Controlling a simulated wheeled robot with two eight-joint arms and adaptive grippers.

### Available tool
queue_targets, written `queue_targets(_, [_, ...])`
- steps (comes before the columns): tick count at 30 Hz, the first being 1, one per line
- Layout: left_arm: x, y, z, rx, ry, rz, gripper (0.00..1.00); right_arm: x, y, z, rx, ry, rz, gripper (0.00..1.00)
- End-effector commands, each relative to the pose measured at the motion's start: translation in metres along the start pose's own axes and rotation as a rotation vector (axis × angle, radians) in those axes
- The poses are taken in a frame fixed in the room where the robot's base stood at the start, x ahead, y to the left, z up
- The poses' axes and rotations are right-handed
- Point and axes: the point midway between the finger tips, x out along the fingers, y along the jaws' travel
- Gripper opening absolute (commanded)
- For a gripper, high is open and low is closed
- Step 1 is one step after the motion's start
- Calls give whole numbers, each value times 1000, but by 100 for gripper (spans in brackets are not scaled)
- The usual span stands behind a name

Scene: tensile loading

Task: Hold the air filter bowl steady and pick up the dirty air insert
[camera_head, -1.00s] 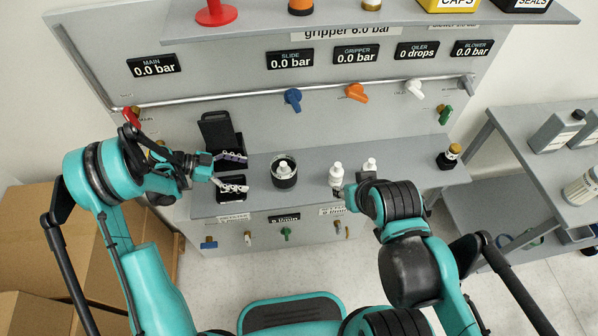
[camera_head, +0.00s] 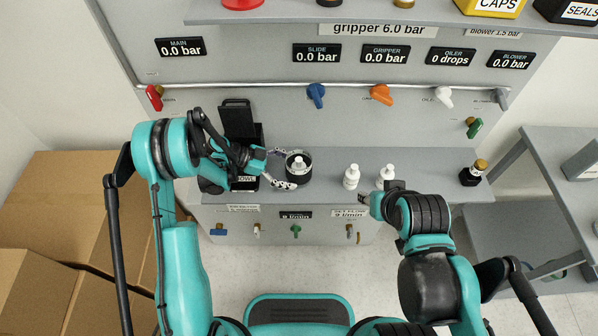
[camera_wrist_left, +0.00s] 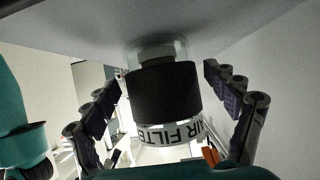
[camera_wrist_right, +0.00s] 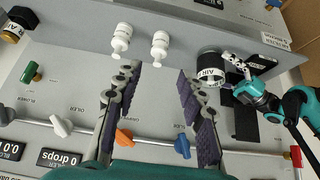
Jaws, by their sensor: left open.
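The air filter bowl (camera_head: 298,174) is a black cup standing on the grey shelf, with a small white insert (camera_head: 299,161) showing in its top. My left gripper (camera_head: 289,169) is open, with its fingers on either side of the bowl. In the left wrist view the black bowl (camera_wrist_left: 163,92), with its AIR FILTER label, sits between the two spread fingers, with visible gaps. My right gripper (camera_wrist_right: 157,100) is open and empty. In the head view it hangs near the shelf's front edge, right of the bowl. I cannot tell whether the insert is dirty.
Two white bottle-like parts (camera_head: 351,176) and (camera_head: 386,174) stand on the shelf right of the bowl. A black holder (camera_head: 243,140) stands to its left. Coloured valve handles, such as the blue one (camera_head: 316,95), stick out of the panel behind. Cardboard boxes (camera_head: 75,195) lie at left.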

Motion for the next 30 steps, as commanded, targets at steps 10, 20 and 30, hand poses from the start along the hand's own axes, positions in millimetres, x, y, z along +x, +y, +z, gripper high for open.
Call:
queue_targets(10, [18, 0, 0, 1, 0, 0, 86, 9, 0, 6, 0, 0, 0, 40])
queue_targets(20, [18, 0, 0, 0, 0, -1, 55, 9, 0, 6, 0, 0, 0, 40])
queue_targets(30, [18, 0, 0, 0, 0, 0, 54, 8, -4, -3, 46, -18, -6, 25])
